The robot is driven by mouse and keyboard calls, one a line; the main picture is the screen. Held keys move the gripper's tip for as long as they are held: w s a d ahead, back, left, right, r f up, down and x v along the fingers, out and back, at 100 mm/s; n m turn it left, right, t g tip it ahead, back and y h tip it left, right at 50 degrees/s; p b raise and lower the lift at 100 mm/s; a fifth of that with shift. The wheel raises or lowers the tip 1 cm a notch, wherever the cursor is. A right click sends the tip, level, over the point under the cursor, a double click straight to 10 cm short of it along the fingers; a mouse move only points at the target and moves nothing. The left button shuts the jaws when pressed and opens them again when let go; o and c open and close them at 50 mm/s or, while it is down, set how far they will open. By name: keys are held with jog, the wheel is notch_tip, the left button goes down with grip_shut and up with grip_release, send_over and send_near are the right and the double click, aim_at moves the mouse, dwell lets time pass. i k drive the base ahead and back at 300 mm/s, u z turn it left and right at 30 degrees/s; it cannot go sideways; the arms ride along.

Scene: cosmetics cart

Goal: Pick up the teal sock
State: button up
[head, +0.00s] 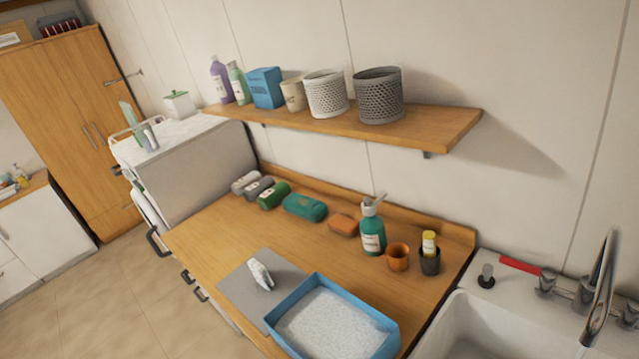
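A teal folded bundle (305,207) lies on the wooden counter near its back edge. It looks like the teal sock, though it is too small to be sure. A green roll (274,195) lies just left of it, and an orange block (343,225) lies to its right. Nothing lies on top of the teal bundle. My gripper is not in view.
Grey rolls (257,188) lie at the counter's left. A teal pump bottle (373,230), an orange cup (398,257) and a dark cup (430,262) stand right. A blue tray (290,300) and grey mat (236,287) lie in front. A shelf (440,128) overhangs behind.

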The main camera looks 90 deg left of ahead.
aim_at(261, 274)
jog(key=k, duration=0.9)
jog(key=u, duration=1.35)
jog(key=i, duration=1)
jog(key=z, duration=0.05)
